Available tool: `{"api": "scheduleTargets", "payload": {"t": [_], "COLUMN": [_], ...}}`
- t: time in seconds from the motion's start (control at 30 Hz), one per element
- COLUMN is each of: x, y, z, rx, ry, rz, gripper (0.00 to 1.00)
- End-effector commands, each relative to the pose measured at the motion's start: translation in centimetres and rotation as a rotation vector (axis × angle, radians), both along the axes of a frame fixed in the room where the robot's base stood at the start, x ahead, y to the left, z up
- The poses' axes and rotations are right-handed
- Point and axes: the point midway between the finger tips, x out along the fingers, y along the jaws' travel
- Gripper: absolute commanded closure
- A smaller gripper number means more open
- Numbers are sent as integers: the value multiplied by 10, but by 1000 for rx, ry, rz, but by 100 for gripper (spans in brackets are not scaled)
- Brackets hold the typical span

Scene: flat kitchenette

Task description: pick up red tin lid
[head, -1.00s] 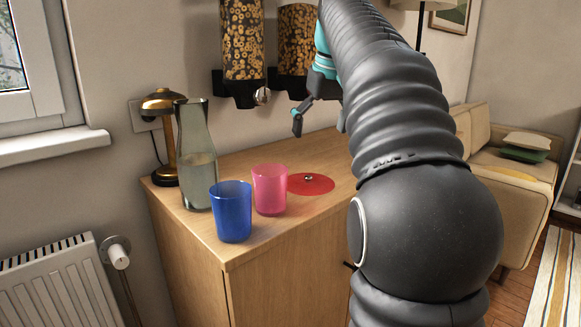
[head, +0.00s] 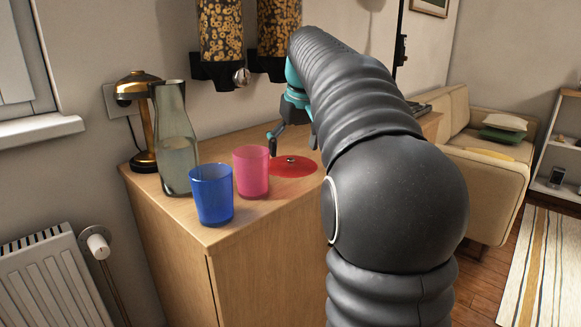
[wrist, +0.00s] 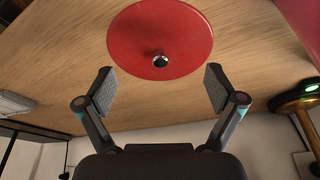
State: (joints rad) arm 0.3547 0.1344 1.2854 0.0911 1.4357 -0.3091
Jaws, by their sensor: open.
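The red tin lid (head: 301,169) is a flat round disc with a small metal knob at its middle. It lies on the wooden cabinet top (head: 240,222), behind and right of the pink cup. In the wrist view the lid (wrist: 140,30) lies just beyond my fingertips, its knob nearly centred between them. My gripper (head: 292,143) is open and empty, above the lid in the head view. Its two fingers stand wide apart in the wrist view (wrist: 158,90). My arm hides part of the cabinet top on the right.
A pink cup (head: 251,173) and a blue cup (head: 212,195) stand near the front left of the lid. A glass carafe (head: 176,150) and a brass lamp (head: 146,130) stand further left. Cereal dispensers (head: 220,35) hang on the wall behind.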

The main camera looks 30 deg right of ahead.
Motion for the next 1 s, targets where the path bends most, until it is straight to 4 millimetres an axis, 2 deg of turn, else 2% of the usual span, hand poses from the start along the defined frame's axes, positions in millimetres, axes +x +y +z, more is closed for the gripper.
{"api": "scheduleTargets", "payload": {"t": [0.1,0.2,0.47,0.57,0.83,0.87,1.0], "x": [5,8,9,9,9,9,9], "y": [0,0,0,0,0,0,0], "z": [-17,-24,-26,-26,-26,-26,-26], "rx": [0,0,0,0,0,0,0], "ry": [1,1,0,0,0,1,1], "rz": [0,0,0,0,1,0,0], "gripper": [7,7,7,27,95,100,100]}}
